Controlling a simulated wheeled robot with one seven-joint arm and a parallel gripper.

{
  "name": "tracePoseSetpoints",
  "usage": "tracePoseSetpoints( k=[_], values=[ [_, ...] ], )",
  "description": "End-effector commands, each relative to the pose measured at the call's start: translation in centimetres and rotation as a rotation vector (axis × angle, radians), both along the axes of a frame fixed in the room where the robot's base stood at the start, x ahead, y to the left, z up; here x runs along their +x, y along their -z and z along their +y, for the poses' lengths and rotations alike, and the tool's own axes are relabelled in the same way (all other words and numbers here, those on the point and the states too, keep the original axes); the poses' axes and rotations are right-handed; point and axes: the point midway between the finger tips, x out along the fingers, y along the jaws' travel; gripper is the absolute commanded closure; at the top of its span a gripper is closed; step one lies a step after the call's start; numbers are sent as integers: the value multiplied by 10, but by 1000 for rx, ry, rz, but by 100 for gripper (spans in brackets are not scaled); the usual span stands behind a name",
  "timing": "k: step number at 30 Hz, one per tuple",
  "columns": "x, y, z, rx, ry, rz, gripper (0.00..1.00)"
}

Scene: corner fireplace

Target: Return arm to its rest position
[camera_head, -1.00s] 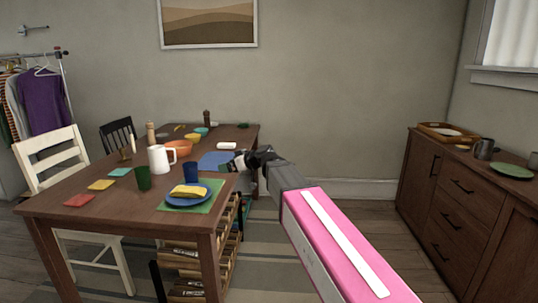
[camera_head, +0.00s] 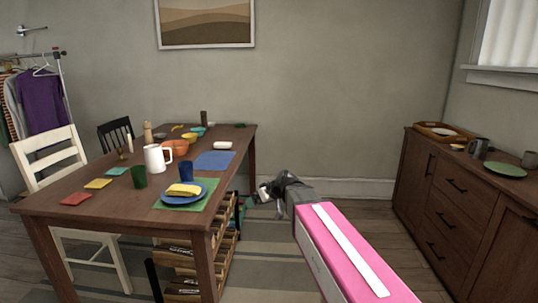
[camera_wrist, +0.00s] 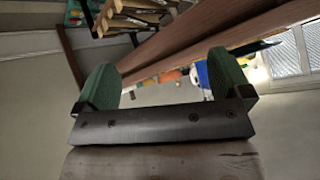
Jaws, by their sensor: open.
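My gripper (camera_head: 266,194) is at the end of my pink arm, just right of the dining table (camera_head: 110,196) and clear of its edge. In the wrist view my gripper (camera_wrist: 160,85) shows two green finger pads spread wide apart with nothing between them. The table's edge and the things on it show beyond the fingers in that view, tilted. On the table, a blue plate (camera_head: 172,199) with a folded yellow cloth (camera_head: 184,189) lies on a green placemat (camera_head: 208,192). A blue placemat (camera_head: 214,160) lies farther back.
A white pitcher (camera_head: 155,160), a green cup (camera_head: 139,177) and an orange bowl (camera_head: 176,147) stand on the table. A wooden rack (camera_head: 222,250) stands at the table's right side. A dark sideboard (camera_head: 450,200) stands at right. Floor between is open.

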Motion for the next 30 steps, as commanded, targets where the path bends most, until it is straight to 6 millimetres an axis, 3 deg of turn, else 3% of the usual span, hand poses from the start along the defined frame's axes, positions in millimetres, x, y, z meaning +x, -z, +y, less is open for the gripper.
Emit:
tracePoseSetpoints(
  k=[3,9,15,18,30],
  values=[
    [-29,52,-51,-97,116,156,4],
    [-86,128,-138,-285,365,417,4],
    [-139,173,-205,-443,595,589,4],
    [-154,183,-222,-490,662,630,4],
    [-154,183,-222,-490,662,630,4]
  ],
)
